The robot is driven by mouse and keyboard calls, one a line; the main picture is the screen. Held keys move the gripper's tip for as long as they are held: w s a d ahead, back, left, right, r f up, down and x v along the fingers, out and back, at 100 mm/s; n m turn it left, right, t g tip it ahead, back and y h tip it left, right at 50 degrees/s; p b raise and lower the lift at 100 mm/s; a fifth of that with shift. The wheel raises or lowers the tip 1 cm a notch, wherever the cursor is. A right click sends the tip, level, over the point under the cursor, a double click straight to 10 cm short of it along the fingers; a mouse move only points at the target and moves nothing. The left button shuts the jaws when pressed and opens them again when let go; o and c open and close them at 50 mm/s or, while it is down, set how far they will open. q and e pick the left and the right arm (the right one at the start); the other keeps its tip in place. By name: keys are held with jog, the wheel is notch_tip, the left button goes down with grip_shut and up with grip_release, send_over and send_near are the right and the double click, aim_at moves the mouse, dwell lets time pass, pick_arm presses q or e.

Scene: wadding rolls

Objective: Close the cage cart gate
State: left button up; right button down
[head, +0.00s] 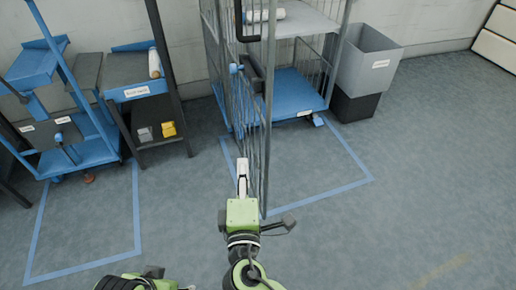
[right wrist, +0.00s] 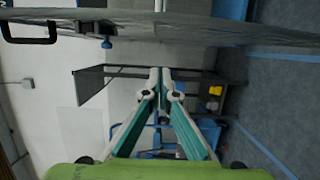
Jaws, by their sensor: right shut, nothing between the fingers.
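The cage cart (head: 298,88) stands against the back wall, with blue and white shelves. Its wire gate (head: 267,120) is swung open and juts out toward me, seen almost edge-on. The gate carries a black handle (head: 240,22) and a blue knob (head: 235,68). My right gripper (head: 242,163) is shut and empty, low at the left side of the gate; I cannot tell whether it touches. In the right wrist view, the shut fingertips (right wrist: 160,72) point ahead with nothing between them, and the gate (right wrist: 200,30) runs across the top. My left gripper is out of frame.
A dark shelf stand (head: 140,88) with a yellow item (head: 168,129) and a blue cart (head: 92,150) stand to the left. A grey bin (head: 368,60) on a black base stands right of the cage cart. Blue tape marks the floor; the right floor is clear.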

jog(key=w+d, duration=0.3)
jog(key=w, duration=0.8)
jog(key=shift+d+r, duration=0.2)
jog(key=shift+d, duration=0.1)
jog(key=shift+d, duration=0.15)
